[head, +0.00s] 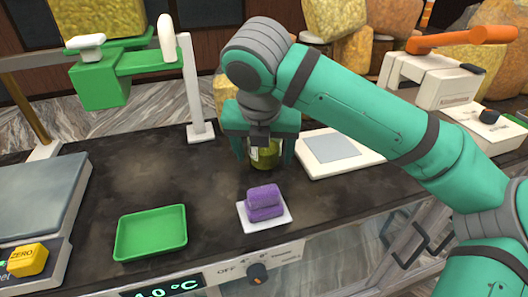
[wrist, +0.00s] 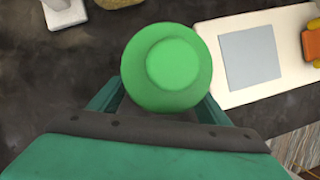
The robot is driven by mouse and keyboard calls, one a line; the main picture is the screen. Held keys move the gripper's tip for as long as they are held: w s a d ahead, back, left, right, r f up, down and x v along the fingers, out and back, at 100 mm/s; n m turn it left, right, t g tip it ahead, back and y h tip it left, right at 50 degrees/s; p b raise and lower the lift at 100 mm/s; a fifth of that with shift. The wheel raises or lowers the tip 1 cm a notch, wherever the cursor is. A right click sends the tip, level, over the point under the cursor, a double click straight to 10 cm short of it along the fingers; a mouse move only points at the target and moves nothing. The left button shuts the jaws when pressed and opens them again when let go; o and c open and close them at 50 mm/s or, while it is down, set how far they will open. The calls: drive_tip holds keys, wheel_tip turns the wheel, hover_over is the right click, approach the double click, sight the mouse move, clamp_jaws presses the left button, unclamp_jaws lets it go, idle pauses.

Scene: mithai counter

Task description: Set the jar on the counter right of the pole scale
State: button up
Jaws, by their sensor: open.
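The jar (head: 265,156) is green with a pale label and appears to stand upright on the dark counter. Its round green lid (wrist: 166,66) fills the middle of the wrist view. My gripper (head: 264,161) points down over the jar, open, with one finger on each side. The lid hides the fingertips in the wrist view, so contact cannot be told. A scale with a grey plate (head: 38,190) and a yellow ZERO button is at the left edge. A white pole (head: 190,85) stands on a base left of the jar.
A green tray (head: 151,233) lies at front left. A white plate (head: 282,224) with purple blocks (head: 264,202) is in front of the jar. A flat white device (head: 370,157) is close at right. The counter (head: 145,165) between left scale and jar is clear.

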drive_tip(key=v, duration=1.1)
drive_tip(key=shift+r, duration=0.4)
drive_tip(key=shift+s, duration=0.1)
